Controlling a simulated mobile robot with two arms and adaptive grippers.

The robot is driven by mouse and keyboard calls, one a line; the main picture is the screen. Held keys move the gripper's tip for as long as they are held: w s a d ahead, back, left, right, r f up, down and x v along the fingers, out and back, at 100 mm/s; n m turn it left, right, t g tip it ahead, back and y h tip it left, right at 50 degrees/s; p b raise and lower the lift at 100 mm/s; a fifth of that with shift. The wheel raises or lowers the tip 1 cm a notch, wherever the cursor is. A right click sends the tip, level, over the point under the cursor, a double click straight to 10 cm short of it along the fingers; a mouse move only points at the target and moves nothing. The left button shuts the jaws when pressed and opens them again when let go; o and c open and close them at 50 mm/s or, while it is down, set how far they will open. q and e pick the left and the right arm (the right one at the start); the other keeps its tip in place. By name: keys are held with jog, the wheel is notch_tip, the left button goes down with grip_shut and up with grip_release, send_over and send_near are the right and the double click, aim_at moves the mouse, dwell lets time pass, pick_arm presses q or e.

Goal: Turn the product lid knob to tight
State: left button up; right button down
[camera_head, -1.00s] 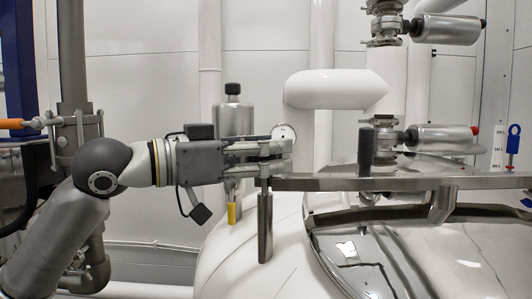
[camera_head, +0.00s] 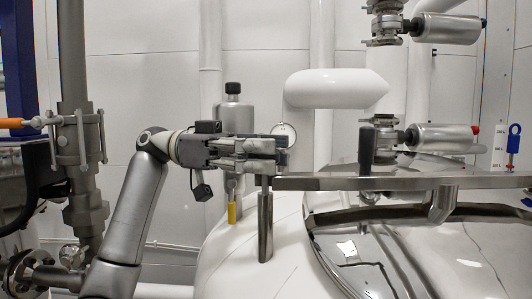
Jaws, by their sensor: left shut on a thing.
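The product lid is a shiny steel dome (camera_head: 400,250) at the right, with a flat steel bar (camera_head: 330,182) across its top. A vertical steel post (camera_head: 265,225) hangs below the bar's left end. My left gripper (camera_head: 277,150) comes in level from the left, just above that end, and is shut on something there. What it holds is probably the lid knob, mostly hidden by the fingers. No tight mark can be read. A black upright handle (camera_head: 367,148) stands farther right on the bar. My right gripper is not in view.
A steel bottle with a black cap (camera_head: 231,110) and a round gauge (camera_head: 284,134) stand behind the gripper. A yellow-handled part (camera_head: 231,212) is below it. Valves with steel cylinders (camera_head: 440,138) are at the right. A grey pipe (camera_head: 75,130) rises at the left.

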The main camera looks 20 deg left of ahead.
pick_arm(q)
jog(key=shift+m+g, duration=0.8)
jog(key=shift+g, duration=0.5)
jog(key=shift+g+y, duration=0.3)
jog(key=o, duration=1)
jog(key=shift+v, duration=6.05)
jog(key=shift+s+f, duration=0.1)
jog(key=shift+f, duration=0.1)
